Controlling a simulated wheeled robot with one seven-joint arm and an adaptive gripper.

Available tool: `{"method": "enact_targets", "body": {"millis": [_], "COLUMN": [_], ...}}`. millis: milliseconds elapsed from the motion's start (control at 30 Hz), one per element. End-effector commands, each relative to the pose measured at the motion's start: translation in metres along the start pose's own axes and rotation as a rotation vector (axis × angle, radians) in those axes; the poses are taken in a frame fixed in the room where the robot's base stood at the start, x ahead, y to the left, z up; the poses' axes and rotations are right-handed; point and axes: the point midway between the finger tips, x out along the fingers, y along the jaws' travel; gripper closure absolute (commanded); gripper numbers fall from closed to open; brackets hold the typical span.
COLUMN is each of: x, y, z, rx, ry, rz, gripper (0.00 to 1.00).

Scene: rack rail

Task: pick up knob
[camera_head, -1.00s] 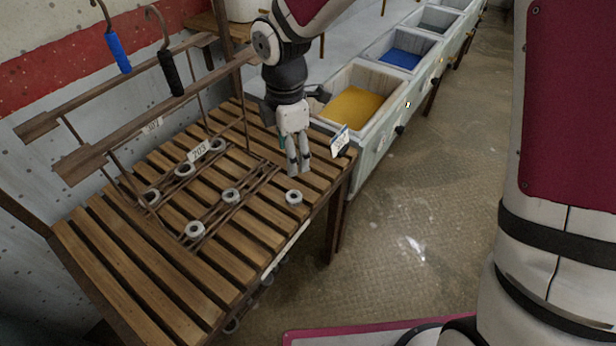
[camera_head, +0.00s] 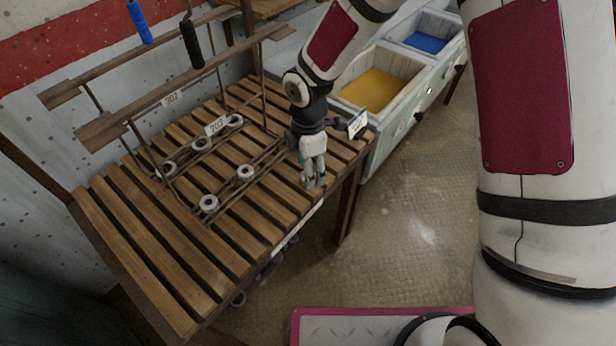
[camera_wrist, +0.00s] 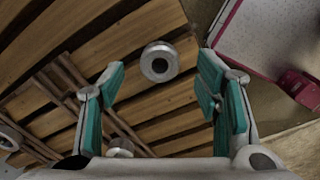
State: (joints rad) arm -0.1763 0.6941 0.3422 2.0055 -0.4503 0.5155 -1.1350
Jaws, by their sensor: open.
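A grey round knob (camera_wrist: 160,62) with a dark centre stands on the wooden slats in the wrist view. It lies ahead of my gripper (camera_wrist: 161,88), in the gap between the two teal-padded fingers, apart from both. The gripper is open and empty. In the head view my gripper (camera_head: 313,181) points down over the right edge of the slatted table and mostly hides this knob. Similar grey round pieces sit on the rack rails, one at the front (camera_head: 208,204) and one beside it (camera_head: 245,172).
A white tag (camera_head: 358,123) stands right of my gripper. Bins with yellow (camera_head: 376,90) and blue (camera_head: 425,40) bottoms lie behind. Bare slats lie at front left.

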Motion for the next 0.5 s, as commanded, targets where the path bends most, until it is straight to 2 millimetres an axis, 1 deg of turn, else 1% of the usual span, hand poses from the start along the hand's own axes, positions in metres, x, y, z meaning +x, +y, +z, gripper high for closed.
{"method": "enact_targets", "body": {"millis": [33,100,200,433,467,500], "x": [0.008,0.016,0.022,0.024,0.024,0.024], "y": [-0.001,-0.001,0.000,0.000,0.000,0.000], "z": [-0.001,0.000,0.000,0.000,0.000,0.000], "rx": [0.000,0.000,0.000,0.001,0.001,0.001], "ry": [0.000,0.000,0.000,0.000,0.000,0.000], "rz": [-0.003,-0.002,0.001,0.001,0.001,0.001], "gripper": [0.42,0.42,0.42,0.42,0.44,0.53]}}
